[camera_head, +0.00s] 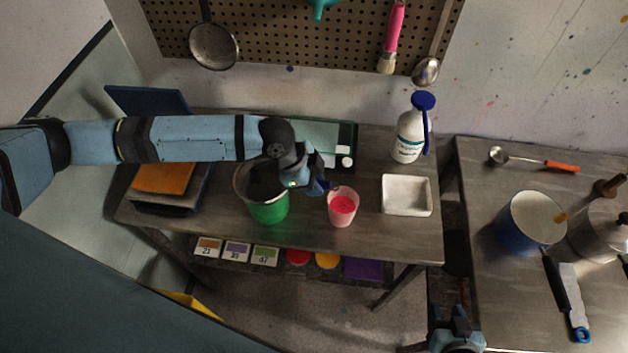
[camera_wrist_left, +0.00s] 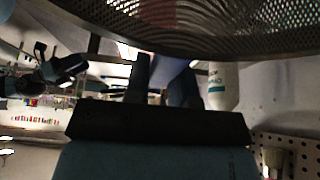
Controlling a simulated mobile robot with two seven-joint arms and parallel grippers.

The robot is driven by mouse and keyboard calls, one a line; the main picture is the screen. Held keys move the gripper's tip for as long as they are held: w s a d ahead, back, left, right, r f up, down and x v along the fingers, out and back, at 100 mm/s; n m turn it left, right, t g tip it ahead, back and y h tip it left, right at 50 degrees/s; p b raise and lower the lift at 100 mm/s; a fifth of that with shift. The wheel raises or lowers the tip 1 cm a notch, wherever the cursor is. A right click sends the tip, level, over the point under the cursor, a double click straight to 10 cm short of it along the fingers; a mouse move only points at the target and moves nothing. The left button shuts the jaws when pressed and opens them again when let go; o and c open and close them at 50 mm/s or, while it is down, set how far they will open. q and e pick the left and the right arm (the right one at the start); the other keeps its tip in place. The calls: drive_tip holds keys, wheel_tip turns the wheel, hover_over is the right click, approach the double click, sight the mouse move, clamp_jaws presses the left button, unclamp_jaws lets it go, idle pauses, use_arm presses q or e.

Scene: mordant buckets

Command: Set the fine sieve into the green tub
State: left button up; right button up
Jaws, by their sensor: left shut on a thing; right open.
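The green tub (camera_head: 268,211) stands on the table left of centre in the head view. The fine sieve, a dark mesh bowl with a metal rim (camera_head: 239,187), is at the tub's mouth and covers most of it. Whether it rests on the tub or hangs just above, I cannot tell. My left gripper (camera_head: 312,183) is shut on the sieve, at the tub's upper right side. In the left wrist view the sieve's mesh (camera_wrist_left: 240,22) and rim fill the top, beyond my left fingers (camera_wrist_left: 160,80). My right gripper (camera_head: 456,338) is open and empty at the bottom right.
A pink cup (camera_head: 342,206) stands close right of the tub, then a white tray (camera_head: 406,195). A spray bottle (camera_head: 409,133) stands behind.

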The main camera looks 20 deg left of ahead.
use_arm(q)
drive_tip(key=shift+f, duration=0.55)
drive_tip(key=o, duration=0.9)
drive_tip(key=b+v, duration=0.2)
drive_tip(key=v, duration=1.1)
drive_tip(key=shift+a+r, duration=0.2)
drive_tip(key=shift+r, duration=0.15)
